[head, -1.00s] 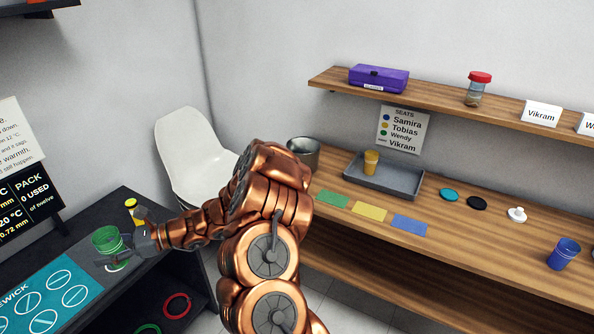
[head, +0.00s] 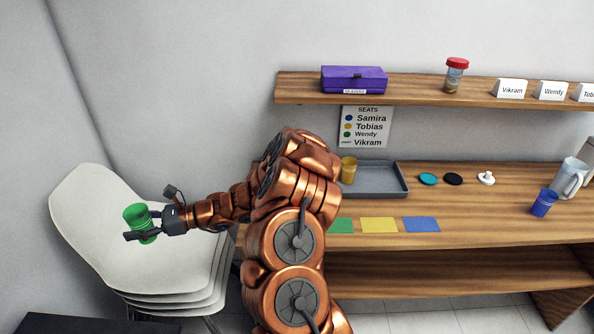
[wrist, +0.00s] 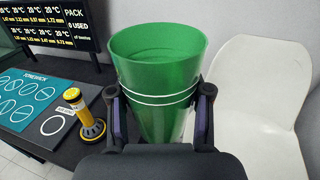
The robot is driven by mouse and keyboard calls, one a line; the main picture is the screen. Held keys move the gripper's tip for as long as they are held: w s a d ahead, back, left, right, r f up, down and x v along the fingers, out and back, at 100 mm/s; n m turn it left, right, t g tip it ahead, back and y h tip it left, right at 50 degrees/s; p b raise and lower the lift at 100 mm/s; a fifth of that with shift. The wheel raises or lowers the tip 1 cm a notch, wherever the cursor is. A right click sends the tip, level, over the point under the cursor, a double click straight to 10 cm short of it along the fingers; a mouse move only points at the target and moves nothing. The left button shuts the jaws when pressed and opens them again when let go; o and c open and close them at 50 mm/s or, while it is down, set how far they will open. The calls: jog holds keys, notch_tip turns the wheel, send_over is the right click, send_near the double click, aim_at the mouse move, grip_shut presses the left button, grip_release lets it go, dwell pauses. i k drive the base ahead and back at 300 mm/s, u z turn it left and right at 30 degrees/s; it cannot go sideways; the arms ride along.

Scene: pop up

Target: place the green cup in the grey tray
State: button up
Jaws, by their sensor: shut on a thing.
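The green cup (head: 137,214) is upright in my gripper (head: 146,228), held in the air in front of the white chairs. In the wrist view the green cup (wrist: 155,75) sits between both fingers, which close on its sides; white lines run around it. The grey tray (head: 382,181) lies on the wooden counter to the right, partly hidden behind my arm. A yellow cup (head: 348,170) stands at the tray's left end. My gripper is well left of the tray.
Stacked white chairs (head: 88,220) stand at the left. Green, yellow (head: 379,225) and blue cards lie before the tray. A teal disc (head: 428,179), a black disc, a blue cup (head: 543,203) and a jug (head: 569,180) are farther right. An upper shelf (head: 420,91) hangs above.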

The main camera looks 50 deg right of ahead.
aim_at(365, 179)
jog(key=z, duration=0.7)
jog(key=i, duration=0.75)
jog(key=z, duration=1.15)
jog(key=i, duration=0.25)
jog(key=z, duration=0.3)
